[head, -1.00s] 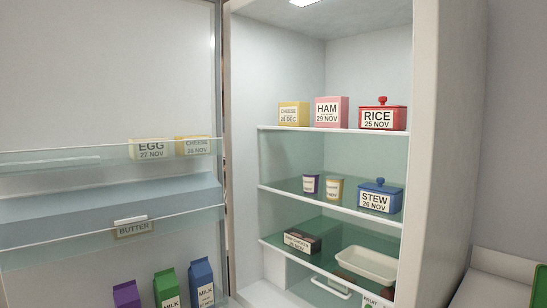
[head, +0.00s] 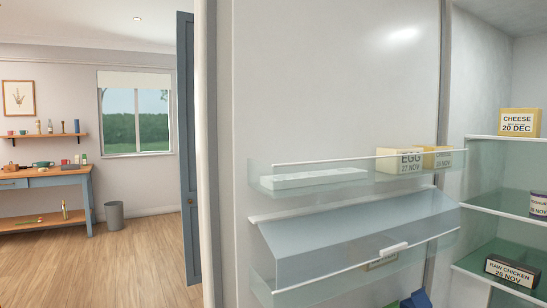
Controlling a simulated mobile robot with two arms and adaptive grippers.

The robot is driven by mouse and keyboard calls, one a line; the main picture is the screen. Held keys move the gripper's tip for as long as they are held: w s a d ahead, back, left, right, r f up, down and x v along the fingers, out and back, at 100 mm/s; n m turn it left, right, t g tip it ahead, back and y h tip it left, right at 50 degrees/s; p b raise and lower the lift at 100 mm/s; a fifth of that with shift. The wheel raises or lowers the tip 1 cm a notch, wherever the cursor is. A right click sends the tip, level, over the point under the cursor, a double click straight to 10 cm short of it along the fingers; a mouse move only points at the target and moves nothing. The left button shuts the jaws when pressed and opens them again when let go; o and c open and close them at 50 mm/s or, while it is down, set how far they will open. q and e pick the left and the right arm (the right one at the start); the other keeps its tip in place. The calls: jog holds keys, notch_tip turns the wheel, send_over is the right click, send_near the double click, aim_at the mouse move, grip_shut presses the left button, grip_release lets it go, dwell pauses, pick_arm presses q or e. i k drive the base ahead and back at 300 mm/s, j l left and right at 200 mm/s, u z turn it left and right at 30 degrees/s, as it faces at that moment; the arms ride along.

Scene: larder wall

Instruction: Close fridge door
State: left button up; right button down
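The fridge door (head: 330,95) stands open, its inner face towards me, filling the middle of the head view. A lidded butter compartment (head: 355,236) sits below. The fridge interior (head: 490,105) shows at the right, with a cheese box (head: 519,122) and a raw chicken pack (head: 513,272) on its shelves. The door's free edge (head: 207,150) is at the left. Neither of my grippers is in view.
Left of the door is an open room with bare wooden floor (head: 110,265). A blue room door (head: 187,150) stands just beyond the fridge door's edge. A wooden bench (head: 45,190) and a grey bin (head: 114,215) are at the far wall.

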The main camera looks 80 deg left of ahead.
aim_at(295, 101)
jog(key=k+j, duration=0.15)
jog(key=j, duration=0.2)
jog(key=k+j, duration=0.1)
jog(key=j, duration=0.25)
jog(key=k+j, duration=0.15)
jog(key=j, duration=0.2)
jog(key=k+j, duration=0.1)
jog(key=j, duration=0.3)
jog(key=k+j, duration=0.15)
jog(key=j, duration=0.2)
jog(key=k+j, duration=0.1)
jog(key=j, duration=0.25)
jog(key=k+j, duration=0.15)
jog(key=j, duration=0.2)
jog(key=i+j, duration=0.1)
jog(key=j, duration=0.35)
jog(key=i+j, duration=0.1)
jog(key=j, duration=0.35)
